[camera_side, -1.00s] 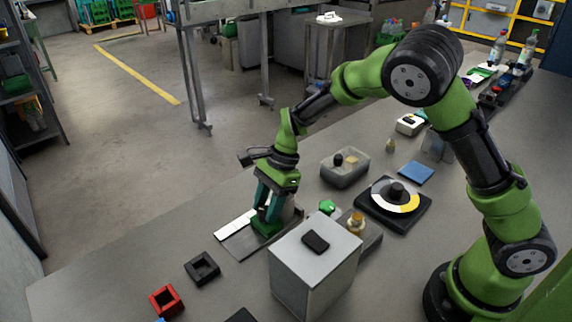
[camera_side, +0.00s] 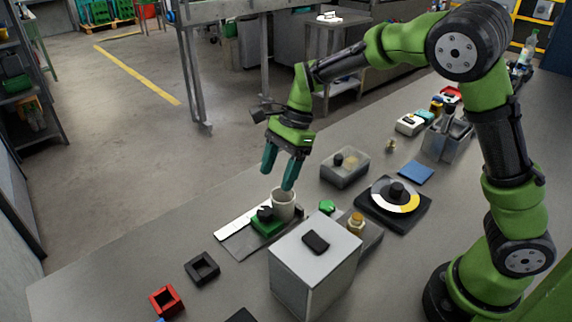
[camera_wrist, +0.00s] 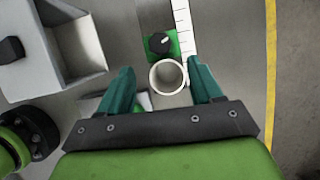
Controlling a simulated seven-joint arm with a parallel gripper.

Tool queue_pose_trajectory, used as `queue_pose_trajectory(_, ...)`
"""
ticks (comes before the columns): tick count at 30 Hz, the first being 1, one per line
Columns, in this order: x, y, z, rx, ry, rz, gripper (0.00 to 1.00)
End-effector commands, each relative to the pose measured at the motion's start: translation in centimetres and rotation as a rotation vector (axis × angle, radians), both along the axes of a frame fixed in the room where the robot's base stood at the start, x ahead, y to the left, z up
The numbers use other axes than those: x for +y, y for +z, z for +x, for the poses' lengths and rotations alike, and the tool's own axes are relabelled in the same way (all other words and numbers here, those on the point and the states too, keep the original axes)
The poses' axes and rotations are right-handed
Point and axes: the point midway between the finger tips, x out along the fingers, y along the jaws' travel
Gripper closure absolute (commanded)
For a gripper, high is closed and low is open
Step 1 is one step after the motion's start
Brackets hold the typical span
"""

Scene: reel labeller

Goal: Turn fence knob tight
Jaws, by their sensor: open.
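The fence knob (camera_side: 265,213) is a small black knob on a green block (camera_side: 267,226), beside a white scale strip. In the wrist view the knob (camera_wrist: 159,42) shows a pale mark on its top, on the green block (camera_wrist: 172,55). A white cup-like cylinder (camera_side: 284,203) stands right beside the block; its open top also shows in the wrist view (camera_wrist: 167,77). My gripper (camera_side: 278,182) is open and empty, above the cylinder and apart from the knob. Its two teal fingers (camera_wrist: 160,80) show in the wrist view.
A grey box (camera_side: 315,265) with a black piece on top stands close in front. A dial plate (camera_side: 422,222), a clear bin (camera_side: 334,179) and a blue pad (camera_side: 416,172) lie to the right. Black (camera_side: 202,267) and red (camera_side: 166,300) square holders sit at the front left.

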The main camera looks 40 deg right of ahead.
Motion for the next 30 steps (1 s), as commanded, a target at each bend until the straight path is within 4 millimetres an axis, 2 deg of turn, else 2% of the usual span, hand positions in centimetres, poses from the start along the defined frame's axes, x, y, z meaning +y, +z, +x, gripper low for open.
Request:
queue_pose_trajectory(1, -0.5, 1.3, 0.1, -0.006, -0.001, 0.003, 0.35)
queue_pose_trajectory(3, -1.2, 2.8, 0.0, -0.005, -0.003, 0.002, 0.35)
queue_pose_trajectory(10, -2.6, 6.2, -0.1, -0.002, -0.001, 0.001, 0.35)
queue_pose_trajectory(15, -2.9, 7.2, -0.2, -0.001, 0.0, 0.0, 0.35)
queue_pose_trajectory(24, -3.0, 7.2, -0.2, 0.001, 0.0, 0.0, 0.35)
queue_pose_trajectory(26, -2.3, 7.2, -0.3, 0.002, 0.015, 0.0, 0.35)
queue_pose_trajectory(30, 2.0, 7.0, -0.5, -0.01, 0.178, -0.089, 0.35)
